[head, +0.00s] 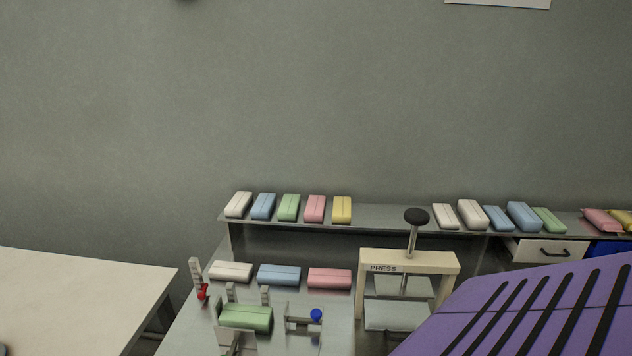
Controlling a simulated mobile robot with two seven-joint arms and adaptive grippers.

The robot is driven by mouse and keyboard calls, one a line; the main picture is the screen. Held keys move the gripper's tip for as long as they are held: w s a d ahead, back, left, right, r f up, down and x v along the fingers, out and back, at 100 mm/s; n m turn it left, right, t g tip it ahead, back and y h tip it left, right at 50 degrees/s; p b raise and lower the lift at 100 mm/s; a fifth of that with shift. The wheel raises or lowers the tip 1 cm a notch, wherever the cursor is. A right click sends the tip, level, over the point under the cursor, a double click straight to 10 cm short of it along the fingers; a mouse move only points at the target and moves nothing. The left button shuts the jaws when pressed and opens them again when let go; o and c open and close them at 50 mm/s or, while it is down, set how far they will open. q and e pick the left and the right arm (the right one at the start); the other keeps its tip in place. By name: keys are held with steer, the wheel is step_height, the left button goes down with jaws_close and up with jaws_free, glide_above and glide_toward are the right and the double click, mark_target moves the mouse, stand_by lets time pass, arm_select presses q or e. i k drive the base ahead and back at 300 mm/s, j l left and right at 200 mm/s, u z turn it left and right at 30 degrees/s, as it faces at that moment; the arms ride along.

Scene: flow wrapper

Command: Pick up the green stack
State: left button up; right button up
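A green stack (245,318) lies in a small metal holder with upright posts, at the lower left of the bench. One post stands in front of its lower edge. Smaller green stacks also lie on the raised shelf, one at the left (289,208) and one at the right (548,220). Neither of my grippers is in view.
A white stack (231,272), blue stack (279,275) and pink stack (329,279) lie behind the holder. A cream press (408,261) stands right of it. A purple slotted panel (530,312) covers the lower right. A pale table (75,300) is at left.

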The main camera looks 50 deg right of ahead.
mark_target(551, 223)
steer(key=z, duration=2.65)
